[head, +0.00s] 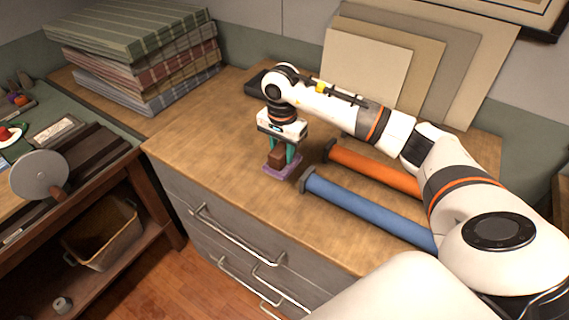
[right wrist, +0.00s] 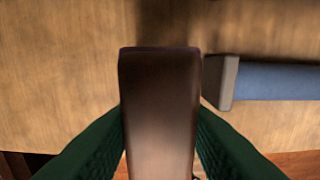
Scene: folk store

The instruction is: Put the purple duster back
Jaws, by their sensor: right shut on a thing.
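The purple duster (head: 282,172) has a purple pad below and a brown block handle. It is at the front part of the wooden cabinet top (head: 225,140), upright, on the surface or just above it; I cannot tell which. My right gripper (head: 284,152) points down from above, its green fingers shut on the brown handle. In the right wrist view the brown handle (right wrist: 160,105) fills the middle between the green fingers (right wrist: 160,135), and it hides the pad. My left gripper is not in view.
A blue roll (head: 365,207) and an orange roll (head: 375,168) lie right of the duster. Folded fabrics (head: 140,55) are stacked at back left. Flat boards (head: 365,65) lean on the wall. The cabinet top is clear left of the duster; its front edge is close.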

